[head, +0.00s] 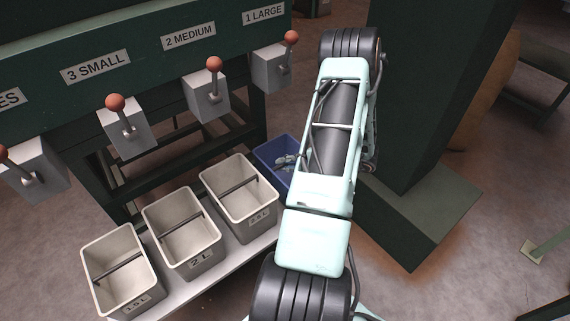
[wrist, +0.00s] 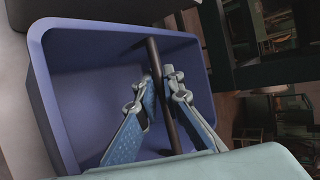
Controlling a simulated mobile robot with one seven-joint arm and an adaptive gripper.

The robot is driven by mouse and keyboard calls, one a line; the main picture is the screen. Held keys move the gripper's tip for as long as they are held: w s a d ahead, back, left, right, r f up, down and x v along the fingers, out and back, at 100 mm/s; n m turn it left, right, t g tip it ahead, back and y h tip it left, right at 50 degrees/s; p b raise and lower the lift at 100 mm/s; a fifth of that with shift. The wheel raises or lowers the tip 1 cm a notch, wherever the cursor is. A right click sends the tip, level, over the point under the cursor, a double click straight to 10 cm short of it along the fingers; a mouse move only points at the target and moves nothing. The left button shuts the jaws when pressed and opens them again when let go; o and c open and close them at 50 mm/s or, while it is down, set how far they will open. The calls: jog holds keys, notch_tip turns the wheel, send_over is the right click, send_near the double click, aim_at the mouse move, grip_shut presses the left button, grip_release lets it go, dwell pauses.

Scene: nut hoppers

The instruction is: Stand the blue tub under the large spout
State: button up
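The blue tub (head: 266,151) stands at the far right end of the row of tubs, partly hidden by my arm in the head view. In the wrist view the blue tub (wrist: 60,95) fills much of the picture, with a dark bar (wrist: 155,62) across its mouth. My gripper (wrist: 157,84) is open, its fingers inside the tub mouth on either side of the bar, with gaps showing. The large spout (head: 268,68), a grey box with a red-knobbed lever under the "1 LARGE" label, is above and behind the blue tub.
Three white tubs with bars (head: 240,190) stand in a row on a pale bench (head: 222,262) to the left. The medium spout (head: 207,95) and small spout (head: 128,128) are farther left. A dark green post with a wide foot (head: 415,215) stands to the right of my arm.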

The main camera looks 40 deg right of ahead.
jog(key=o, duration=0.4)
jog(key=shift+r, duration=0.2)
jog(key=p+v, duration=0.2)
jog(key=v, duration=1)
jog(key=shift+f, duration=0.1)
